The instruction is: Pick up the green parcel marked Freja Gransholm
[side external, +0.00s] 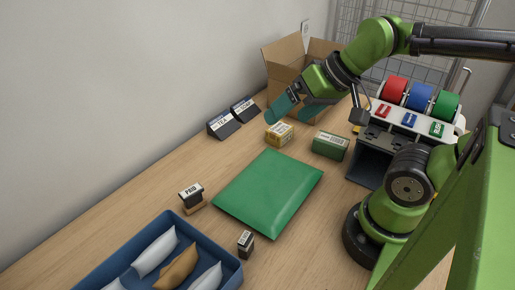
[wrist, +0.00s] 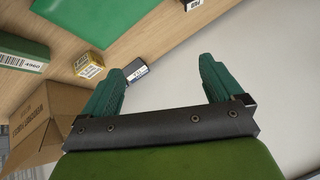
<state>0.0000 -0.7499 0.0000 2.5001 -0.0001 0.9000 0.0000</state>
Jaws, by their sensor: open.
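A large flat green parcel (side external: 268,193) lies on the wooden counter in the middle of the side view. Its edge also shows at the top left of the wrist view (wrist: 92,18). No name is readable on it. A smaller green box (side external: 330,145) with a white label stands behind it to the right; in the wrist view the box (wrist: 22,50) has a barcode and the number 4960. I cannot read Freja Gransholm anywhere. My gripper (side external: 289,117) is open and empty, raised above the back of the counter, beyond the flat parcel. Its two teal fingers (wrist: 163,75) are apart.
A yellow box (side external: 279,134) stands near the green box. An open cardboard box (side external: 285,73) is behind my gripper. Dark signs (side external: 222,125) stand by the wall. A PAID stamp (side external: 191,196), a small dark block (side external: 245,243) and a blue tray (side external: 231,271) of pouches are in front. Tape rolls (side external: 420,98) stand right.

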